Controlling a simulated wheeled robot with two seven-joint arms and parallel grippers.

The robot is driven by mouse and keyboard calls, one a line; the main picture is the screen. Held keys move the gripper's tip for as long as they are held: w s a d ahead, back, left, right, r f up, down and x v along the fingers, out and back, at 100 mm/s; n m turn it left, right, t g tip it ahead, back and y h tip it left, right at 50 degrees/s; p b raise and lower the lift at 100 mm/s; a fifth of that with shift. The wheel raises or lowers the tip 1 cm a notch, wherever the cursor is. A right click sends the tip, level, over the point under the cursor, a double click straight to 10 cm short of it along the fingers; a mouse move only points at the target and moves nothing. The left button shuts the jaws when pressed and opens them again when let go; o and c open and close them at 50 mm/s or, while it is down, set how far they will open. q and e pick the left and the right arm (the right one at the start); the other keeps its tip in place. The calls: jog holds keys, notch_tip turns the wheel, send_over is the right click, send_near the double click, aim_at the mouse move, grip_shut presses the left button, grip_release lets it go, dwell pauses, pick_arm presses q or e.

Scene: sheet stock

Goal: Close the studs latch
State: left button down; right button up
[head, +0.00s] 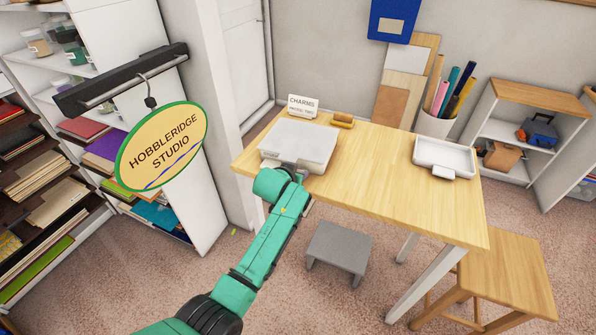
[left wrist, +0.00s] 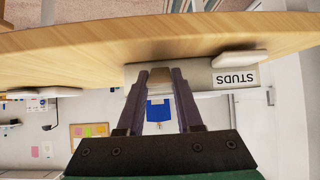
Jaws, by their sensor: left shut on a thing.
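The studs box appears to be the pale, translucent box (head: 298,146) with its lid down, near the table's left end in the head view. An upside-down STUDS label (left wrist: 236,79) shows in the left wrist view. My left gripper (head: 287,172) is at the box's front side, and its wrist hides most of that side. In the left wrist view the two fingers (left wrist: 160,78) stand a little apart, with a small tan piece (left wrist: 160,74) between their tips, seemingly the latch. Whether the latch is fastened cannot be told. My right gripper is not in view.
A wooden table (head: 375,165) carries a CHARMS card (head: 303,106), a small wooden-topped object (head: 343,120) and a second white box (head: 443,150) at right. A grey step stool (head: 340,248) and a wooden stool (head: 505,275) stand below. A HOBBLERIDGE STUDIO sign (head: 162,146) hangs at left.

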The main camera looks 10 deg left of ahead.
pick_arm(q)
jog(key=c, duration=0.6)
grip_release()
jog(key=shift+o, duration=0.2)
